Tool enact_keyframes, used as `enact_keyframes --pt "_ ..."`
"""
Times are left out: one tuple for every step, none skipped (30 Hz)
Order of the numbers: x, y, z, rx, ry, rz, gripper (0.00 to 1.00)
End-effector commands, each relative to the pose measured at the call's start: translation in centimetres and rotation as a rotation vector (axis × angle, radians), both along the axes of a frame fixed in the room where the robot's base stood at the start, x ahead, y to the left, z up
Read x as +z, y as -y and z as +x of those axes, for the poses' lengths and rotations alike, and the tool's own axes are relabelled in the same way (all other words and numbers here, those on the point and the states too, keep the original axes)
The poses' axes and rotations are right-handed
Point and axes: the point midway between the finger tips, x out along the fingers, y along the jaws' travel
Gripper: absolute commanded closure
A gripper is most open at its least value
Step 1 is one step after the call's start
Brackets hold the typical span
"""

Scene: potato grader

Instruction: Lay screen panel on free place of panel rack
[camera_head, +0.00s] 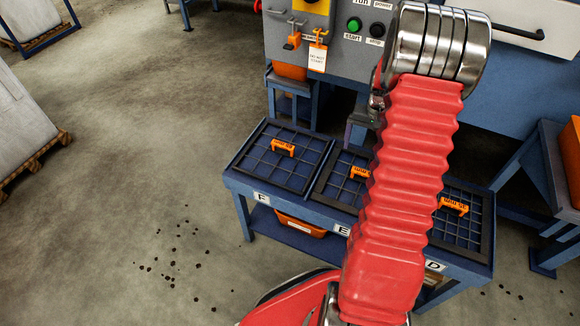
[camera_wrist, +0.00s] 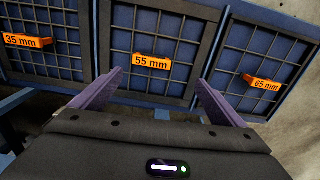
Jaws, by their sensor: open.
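The blue panel rack (camera_head: 300,203) stands in the middle of the head view, with letters F, E and D along its front. A dark-framed grid panel with an orange handle lies in each of these three places: left panel (camera_head: 268,165), middle panel (camera_head: 335,190), right panel (camera_head: 468,215). My arm partly hides the middle and right ones. In the wrist view the handles read 35 mm (camera_wrist: 27,41), 55 mm (camera_wrist: 152,61) and 65 mm (camera_wrist: 265,84). My gripper (camera_wrist: 156,80) is open and empty, its purple fingers either side of the 55 mm handle, apart from it.
A grey control box (camera_head: 350,50) with a green start button and an orange lock and tag stands behind the rack. An orange bin (camera_head: 300,225) sits under the rack. A pallet load (camera_head: 20,120) stands at the left. The floor between is clear, with dark crumbs.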

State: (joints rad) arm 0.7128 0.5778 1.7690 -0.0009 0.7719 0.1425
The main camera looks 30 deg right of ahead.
Motion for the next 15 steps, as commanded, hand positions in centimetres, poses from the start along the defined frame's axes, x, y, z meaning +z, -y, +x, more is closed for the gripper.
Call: enact_keyframes --pt "1.4 -1.0 0.5 0.022 0.011 -0.009 0.06" --pt "2.2 -1.6 0.7 0.034 0.017 -0.015 0.06" --pt "3.3 -2.5 0.9 0.052 0.025 -0.021 0.06" --pt "4.1 -3.2 1.1 0.066 0.031 -0.025 0.06" --pt "4.9 -3.9 1.2 0.080 0.037 -0.030 0.06" --pt "5.9 -4.9 1.4 0.099 0.044 -0.036 0.06" --pt "6.7 -5.6 1.5 0.113 0.051 -0.041 0.06" --pt "7.4 -6.4 1.6 0.127 0.057 -0.045 0.06" --pt "8.4 -7.3 1.6 0.145 0.065 -0.050 0.06" --pt "9.1 -8.1 1.6 0.160 0.071 -0.055 0.06" --pt "9.8 -8.8 1.6 0.174 0.077 -0.059 0.06" --pt "10.8 -9.8 1.6 0.192 0.086 -0.066 0.06" --pt "11.4 -10.5 1.6 0.206 0.091 -0.070 0.06" --pt "12.1 -11.2 1.5 0.219 0.099 -0.074 0.06" --pt "12.9 -12.2 1.4 0.238 0.107 -0.080 0.06"
